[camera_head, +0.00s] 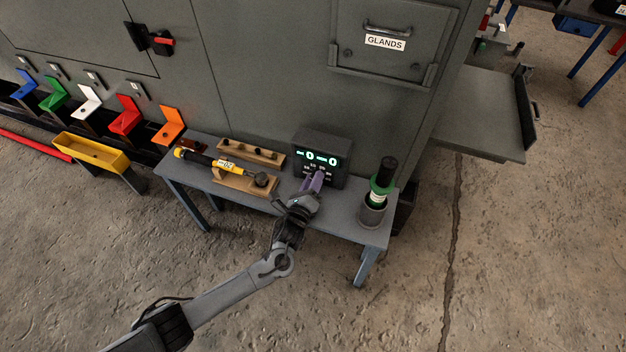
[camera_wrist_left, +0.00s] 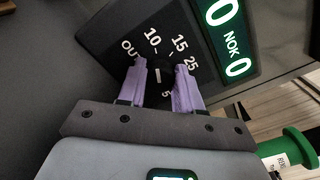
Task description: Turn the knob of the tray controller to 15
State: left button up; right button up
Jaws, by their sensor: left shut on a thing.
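The tray controller (camera_head: 335,148) is a dark box at the back of the grey bench, with a green lit display. In the left wrist view its tilted face (camera_wrist_left: 108,35) shows the labels OUT, 10, 15 and 25 around a dark knob (camera_wrist_left: 158,76), and NOK beside the display. My left gripper (camera_head: 316,180) is at the front of the controller. Its two purple fingers (camera_wrist_left: 161,68) are shut on the knob, one on each side. A short white mark shows between them; I cannot tell for certain which label it points to. The fingers hide part of the dial. My right gripper is out of view.
On the bench (camera_head: 345,226), a yellow and black tool (camera_head: 208,160) and wooden holders (camera_head: 250,153) stand left of the controller. A green-collared tool in a grey cup (camera_head: 373,213) stands to its right. The large grey cabinet (camera_head: 262,60) rises close behind.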

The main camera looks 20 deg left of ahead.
pick_arm(q)
jog(key=m+p, duration=0.1)
jog(key=p, duration=0.1)
jog(key=m+p, duration=0.1)
jog(key=m, duration=0.1)
jog(key=shift+r+m+p, duration=0.3)
jog(key=shift+p, duration=0.05)
jog(key=m+p, duration=0.2)
jog(key=m, duration=0.1)
jog(key=shift+d+f, duration=0.1)
jog(key=shift+m+p, duration=0.35)
jog(key=shift+m, duration=0.55)
jog(key=shift+f, duration=0.1)
jog(key=o, duration=1)
jog(key=shift+o, duration=0.2)
jog(key=shift+s, duration=0.15)
